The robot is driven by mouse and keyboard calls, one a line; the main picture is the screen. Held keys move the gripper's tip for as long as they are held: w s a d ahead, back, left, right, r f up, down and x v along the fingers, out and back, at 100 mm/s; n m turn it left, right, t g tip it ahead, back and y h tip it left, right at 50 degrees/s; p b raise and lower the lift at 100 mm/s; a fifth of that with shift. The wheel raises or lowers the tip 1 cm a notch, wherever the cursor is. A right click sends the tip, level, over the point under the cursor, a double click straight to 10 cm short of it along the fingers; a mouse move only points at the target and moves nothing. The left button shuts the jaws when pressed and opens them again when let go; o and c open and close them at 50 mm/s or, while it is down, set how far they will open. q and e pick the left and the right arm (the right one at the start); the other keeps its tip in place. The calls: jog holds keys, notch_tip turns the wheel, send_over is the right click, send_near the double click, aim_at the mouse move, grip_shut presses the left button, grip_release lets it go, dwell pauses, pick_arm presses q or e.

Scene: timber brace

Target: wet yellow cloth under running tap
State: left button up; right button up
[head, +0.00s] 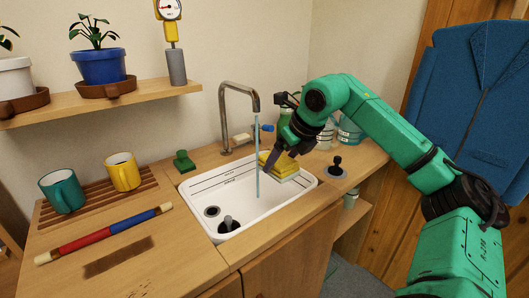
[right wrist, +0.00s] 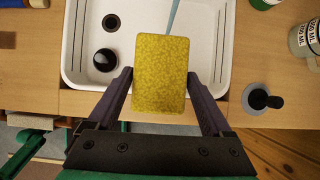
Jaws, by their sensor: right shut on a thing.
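The yellow cloth (head: 283,167) is a thick folded pad over the right part of the white sink (head: 215,190). In the right wrist view the cloth (right wrist: 162,70) shows a mottled yellow face between the dark fingers. My right gripper (head: 276,158) is shut on it. Whether the water touches the cloth I cannot tell. My left gripper is out of view.
A black-knobbed stopper (head: 337,165) and jars (head: 349,130) are on the counter to the right. Mugs (head: 122,171) on a slatted rack and a red-blue rod (head: 104,234) lie left.

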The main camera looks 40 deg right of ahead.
jog(key=shift+s+r+b, duration=0.15)
jog(key=shift+s+b, duration=0.2)
jog(key=shift+b, duration=0.1)
jog(key=s+r+b, duration=0.1)
jog(key=s, duration=0.1)
jog(key=s+a+r+b, duration=0.1)
jog(key=s+r, duration=0.1)
jog(key=shift+r, duration=0.15)
jog(key=shift+s+r, duration=0.15)
jog(key=shift+r, duration=0.1)
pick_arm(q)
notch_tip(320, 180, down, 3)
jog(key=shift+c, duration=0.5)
